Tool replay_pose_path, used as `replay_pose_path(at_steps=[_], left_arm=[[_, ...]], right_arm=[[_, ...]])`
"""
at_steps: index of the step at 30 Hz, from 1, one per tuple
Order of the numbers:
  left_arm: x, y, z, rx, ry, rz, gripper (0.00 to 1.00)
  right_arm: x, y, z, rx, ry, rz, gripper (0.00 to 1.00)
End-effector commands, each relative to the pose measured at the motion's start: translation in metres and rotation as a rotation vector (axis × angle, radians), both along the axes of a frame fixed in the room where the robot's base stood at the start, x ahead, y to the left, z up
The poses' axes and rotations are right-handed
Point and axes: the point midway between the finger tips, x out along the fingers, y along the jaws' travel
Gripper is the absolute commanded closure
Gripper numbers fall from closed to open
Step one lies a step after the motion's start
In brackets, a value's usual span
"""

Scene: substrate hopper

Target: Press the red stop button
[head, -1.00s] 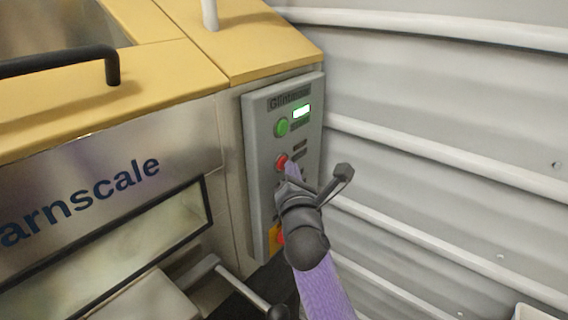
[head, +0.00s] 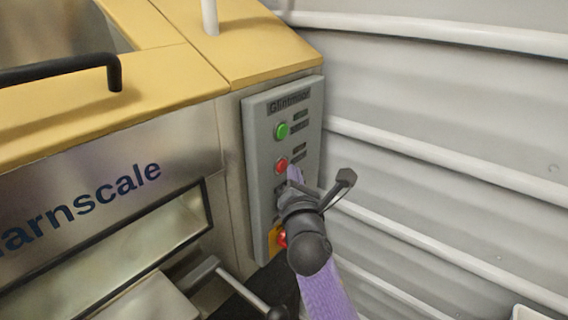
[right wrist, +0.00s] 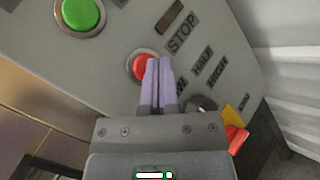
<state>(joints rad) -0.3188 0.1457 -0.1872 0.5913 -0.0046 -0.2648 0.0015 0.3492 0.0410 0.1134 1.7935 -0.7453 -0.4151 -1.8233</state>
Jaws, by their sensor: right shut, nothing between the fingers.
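The red stop button (head: 281,166) sits midway down the grey control panel (head: 257,170), below a green button (head: 281,131). In the right wrist view the red button (right wrist: 143,66) is beside the printed word STOP and partly hidden by my fingers. My right gripper (head: 295,175) is shut and empty, its purple fingers close to the red button, just right of and below it in the head view. In the right wrist view the shut fingertips (right wrist: 159,62) overlap the button's right part. I cannot tell whether they touch it. My left gripper is not in view.
A dark knob (right wrist: 201,103) and a red control on a yellow plate (right wrist: 236,136) lie lower on the panel. A black handle (head: 62,69) is on the machine's yellow top at left. A ribbed pale wall (head: 440,110) stands close on the right.

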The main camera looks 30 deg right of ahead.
Motion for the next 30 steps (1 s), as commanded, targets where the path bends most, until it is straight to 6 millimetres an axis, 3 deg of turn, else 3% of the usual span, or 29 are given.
replay_pose_path(at_steps=[11, 24, 30], left_arm=[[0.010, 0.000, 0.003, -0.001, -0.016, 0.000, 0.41], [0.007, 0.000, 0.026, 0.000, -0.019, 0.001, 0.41], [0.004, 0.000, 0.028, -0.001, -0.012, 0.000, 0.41]], right_arm=[[-0.005, -0.002, 0.001, -0.001, -0.001, 0.000, 1.00], [-0.044, -0.018, 0.002, -0.001, 0.000, 0.000, 1.00], [-0.051, -0.021, 0.001, -0.002, -0.001, 0.001, 1.00]])
